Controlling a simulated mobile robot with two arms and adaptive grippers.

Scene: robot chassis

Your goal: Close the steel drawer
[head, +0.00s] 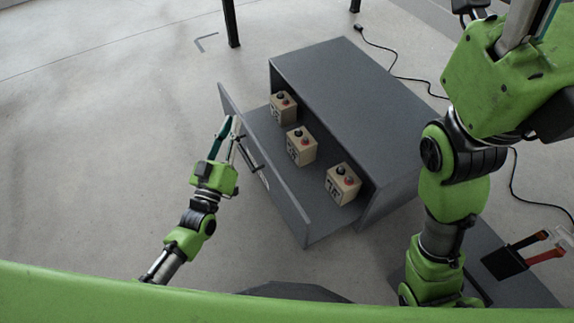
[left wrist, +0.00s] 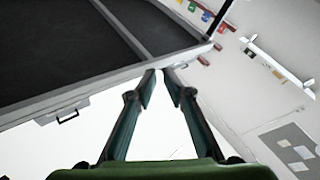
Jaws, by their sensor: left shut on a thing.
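The steel drawer (head: 290,199) is a dark grey drawer pulled well out of a grey steel cabinet (head: 345,75). Its front panel has a bar handle (head: 249,154); in the left wrist view a handle (left wrist: 68,117) shows at left, below the panel edge. My left gripper (head: 234,125) is at the front panel's edge, its fingertips (left wrist: 160,72) closed on that edge rather than on the handle. The exact contact is hard to see in the head view. My right arm rises at the right of the head view; its gripper is out of frame.
Three tan boxes with knobs stand in a row inside the drawer: far (head: 283,107), middle (head: 301,146) and near (head: 343,184). Black cables lie on the floor behind and right of the cabinet. The floor left of the drawer is clear.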

